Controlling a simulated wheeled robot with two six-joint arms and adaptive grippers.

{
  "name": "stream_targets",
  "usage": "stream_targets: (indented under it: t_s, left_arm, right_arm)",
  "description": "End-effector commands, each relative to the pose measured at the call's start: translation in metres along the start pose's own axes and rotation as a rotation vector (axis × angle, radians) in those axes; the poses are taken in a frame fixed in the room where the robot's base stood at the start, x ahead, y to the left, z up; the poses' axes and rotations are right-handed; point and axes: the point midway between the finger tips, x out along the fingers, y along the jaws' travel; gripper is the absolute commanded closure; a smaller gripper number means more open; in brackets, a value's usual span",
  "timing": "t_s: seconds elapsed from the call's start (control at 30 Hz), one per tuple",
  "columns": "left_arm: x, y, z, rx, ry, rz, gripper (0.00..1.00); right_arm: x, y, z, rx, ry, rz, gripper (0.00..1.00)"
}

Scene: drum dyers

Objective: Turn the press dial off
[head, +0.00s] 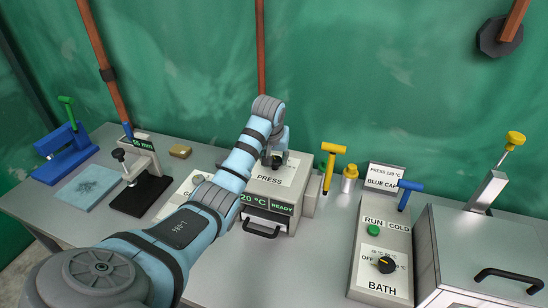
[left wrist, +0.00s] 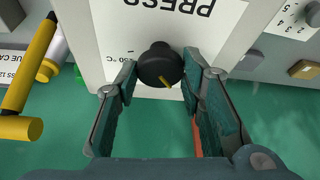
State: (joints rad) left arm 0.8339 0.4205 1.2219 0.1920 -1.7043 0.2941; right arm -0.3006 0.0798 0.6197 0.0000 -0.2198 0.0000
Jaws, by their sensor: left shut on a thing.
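The press (head: 296,178) is a pale box labelled PRESS, in the middle of the bench in the head view. Its front display shows "20 °C" and READY in green, with its left end behind my arm. The press dial (left wrist: 158,62) is a round black knob with a yellow pointer mark, on the press's top panel. In the left wrist view the mark points down and slightly right; the nearby scale is partly covered. My left gripper (left wrist: 160,74) is shut on the dial, one finger on each side. My right gripper is not in view.
A bath control box (head: 366,285) with its own black dial stands at the right, beside a grey lidded tank (head: 475,255). A yellow-handled tool (head: 329,168) and a small yellow-capped bottle (head: 349,180) stand right of the press. Stamping tools (head: 140,185) stand left.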

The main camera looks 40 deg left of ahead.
Motion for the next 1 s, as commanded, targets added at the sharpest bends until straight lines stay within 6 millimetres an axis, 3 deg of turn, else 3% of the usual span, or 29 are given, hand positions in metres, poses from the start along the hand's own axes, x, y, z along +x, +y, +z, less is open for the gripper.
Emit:
stream_targets:
  t_s: [0.5, 1.0]
  left_arm:
    - [0.0002, 0.0028, -0.0004, -0.409, -0.001, -0.170, 0.92]
    - [0.0008, 0.0029, -0.0006, -0.587, -0.002, -0.245, 0.92]
  right_arm:
    - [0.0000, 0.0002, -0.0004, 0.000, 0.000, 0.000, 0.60]
    - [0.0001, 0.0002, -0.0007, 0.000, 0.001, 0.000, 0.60]
